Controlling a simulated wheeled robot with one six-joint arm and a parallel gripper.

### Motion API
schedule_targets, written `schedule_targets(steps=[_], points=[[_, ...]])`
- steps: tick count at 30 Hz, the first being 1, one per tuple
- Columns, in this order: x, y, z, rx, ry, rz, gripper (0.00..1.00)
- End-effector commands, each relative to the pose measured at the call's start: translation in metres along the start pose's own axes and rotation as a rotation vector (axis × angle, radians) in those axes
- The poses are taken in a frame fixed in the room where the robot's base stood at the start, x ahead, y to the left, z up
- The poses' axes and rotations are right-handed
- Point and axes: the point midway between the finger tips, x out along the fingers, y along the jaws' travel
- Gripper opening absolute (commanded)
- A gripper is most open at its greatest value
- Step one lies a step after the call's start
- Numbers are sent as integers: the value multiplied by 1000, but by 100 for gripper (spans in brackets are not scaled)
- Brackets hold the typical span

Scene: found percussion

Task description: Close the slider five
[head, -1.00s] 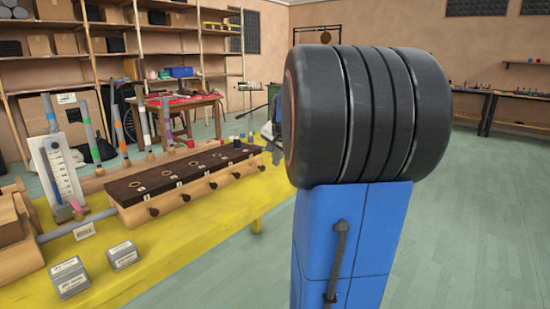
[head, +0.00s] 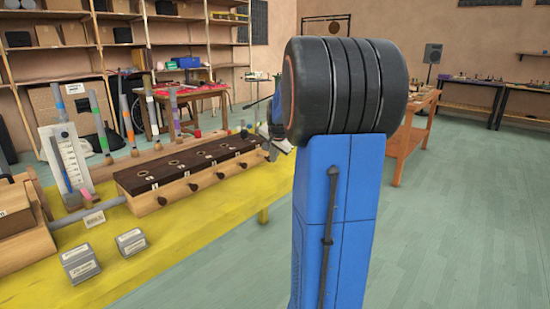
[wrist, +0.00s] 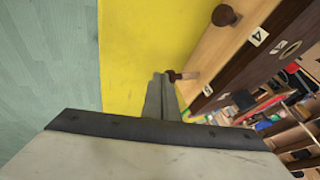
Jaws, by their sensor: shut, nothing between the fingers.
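The long wooden slider box (head: 150,180) with a dark top lies on the yellow table, a row of dark knobs along its front. In the wrist view its label 5 (wrist: 207,90) is beside the slider five knob (wrist: 172,76), which stands out on a short pale stem. The slider four knob (wrist: 226,15) is nearer the box face. My gripper (wrist: 161,92) is shut and empty, its fingertips right beside the slider five knob; I cannot tell whether they touch. In the head view my gripper (head: 278,146) is partly hidden by my arm at the box's far end.
The yellow table (head: 200,232) has bare room in front of the box. Two small grey boxes (head: 80,263) and a white gauge stand (head: 66,160) are at its left. Several coloured tubes stand behind the box. Open floor (head: 450,220) lies to the right.

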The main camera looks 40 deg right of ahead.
Motion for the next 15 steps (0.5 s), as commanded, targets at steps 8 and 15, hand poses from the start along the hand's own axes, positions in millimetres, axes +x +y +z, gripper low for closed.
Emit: schedule_targets(steps=[8, 15], points=[[6, -11, 1, -1, -3, 0, 0], [18, -34, 1, 0, -3, 0, 0]])
